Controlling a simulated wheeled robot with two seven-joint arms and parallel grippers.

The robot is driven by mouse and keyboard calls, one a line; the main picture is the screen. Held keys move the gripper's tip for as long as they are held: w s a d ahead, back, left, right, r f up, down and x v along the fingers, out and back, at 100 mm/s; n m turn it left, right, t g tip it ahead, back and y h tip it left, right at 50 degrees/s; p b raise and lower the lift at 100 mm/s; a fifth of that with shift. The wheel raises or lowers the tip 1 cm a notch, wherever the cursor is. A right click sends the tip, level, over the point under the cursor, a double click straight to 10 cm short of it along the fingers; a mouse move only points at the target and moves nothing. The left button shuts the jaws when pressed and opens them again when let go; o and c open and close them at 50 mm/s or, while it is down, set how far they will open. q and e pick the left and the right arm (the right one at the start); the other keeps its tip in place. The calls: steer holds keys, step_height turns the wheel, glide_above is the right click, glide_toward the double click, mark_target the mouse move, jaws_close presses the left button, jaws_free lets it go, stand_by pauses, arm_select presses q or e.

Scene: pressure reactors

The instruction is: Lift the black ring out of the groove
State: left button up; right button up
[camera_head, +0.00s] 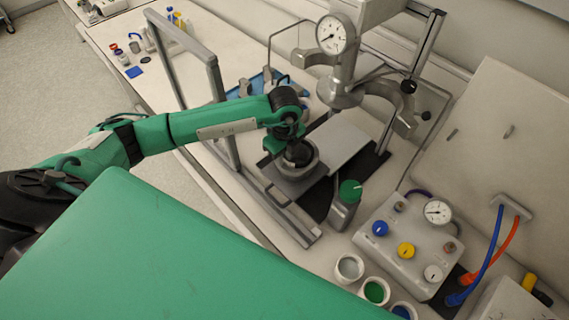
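The gripper's fingers are too small and overlapped to tell open from shut. My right gripper is not in view.
A reactor head with a pressure gauge (336,34) stands behind the vessel. A grey frame (216,88) stands at the left. A control box (408,240) with knobs and several small cups are at front right.

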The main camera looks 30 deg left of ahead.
arm_select(q)
jaws_close()
step_height(320, 180, up, 7)
steer(key=p, duration=0.4)
